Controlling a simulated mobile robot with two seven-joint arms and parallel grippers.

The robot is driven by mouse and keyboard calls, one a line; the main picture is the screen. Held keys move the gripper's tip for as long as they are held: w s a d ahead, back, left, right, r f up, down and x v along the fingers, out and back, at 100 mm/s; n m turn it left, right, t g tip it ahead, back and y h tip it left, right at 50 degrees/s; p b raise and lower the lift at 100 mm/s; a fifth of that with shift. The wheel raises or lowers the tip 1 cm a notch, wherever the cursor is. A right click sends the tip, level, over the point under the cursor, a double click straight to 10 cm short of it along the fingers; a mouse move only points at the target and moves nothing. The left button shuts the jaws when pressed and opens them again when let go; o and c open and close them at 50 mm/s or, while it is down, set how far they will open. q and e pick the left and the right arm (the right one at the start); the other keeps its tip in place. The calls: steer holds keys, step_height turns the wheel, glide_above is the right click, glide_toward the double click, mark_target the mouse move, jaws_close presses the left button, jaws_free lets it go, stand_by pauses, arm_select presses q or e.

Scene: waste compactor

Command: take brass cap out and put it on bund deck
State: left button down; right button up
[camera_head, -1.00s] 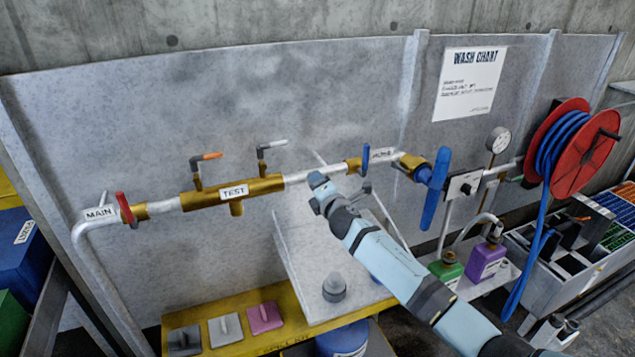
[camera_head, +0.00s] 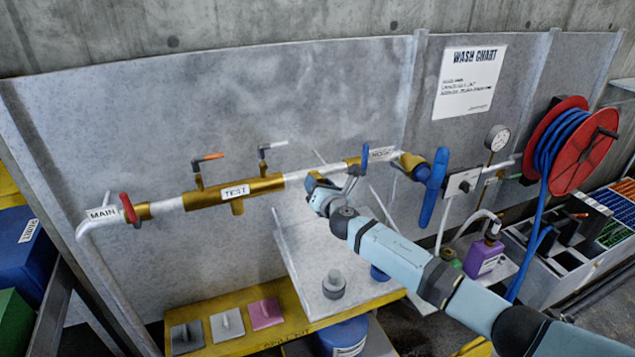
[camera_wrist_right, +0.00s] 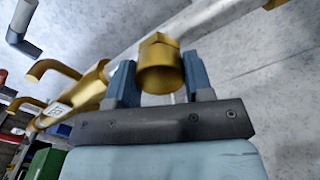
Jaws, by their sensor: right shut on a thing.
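The brass cap (camera_wrist_right: 160,64) is between the two fingers of my right gripper (camera_wrist_right: 160,82) in the right wrist view, its hexagonal end up and its rounded end toward the palm. In the head view my right gripper (camera_head: 316,190) is just below the brass pipe section by the blue lever, with a bit of brass at its tip. I cannot tell whether the cap touches the pipe behind it. A yellow-edged deck (camera_head: 290,326) with partly readable lettering lies below, probably the bund deck. My left gripper is not in view.
Grey, white and pink pads (camera_head: 227,325) lie on the yellow deck. A pale sloping board (camera_head: 300,265) carries a grey knobbed piece (camera_head: 334,284). The pipe with its TEST section (camera_head: 235,191) and levers runs above. A purple bottle (camera_head: 484,259) stands right.

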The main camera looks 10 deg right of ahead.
steer(key=shift+r+n, duration=0.15)
steer(key=shift+n, duration=0.65)
steer(key=o, duration=1.1)
steer(key=shift+c, duration=0.4)
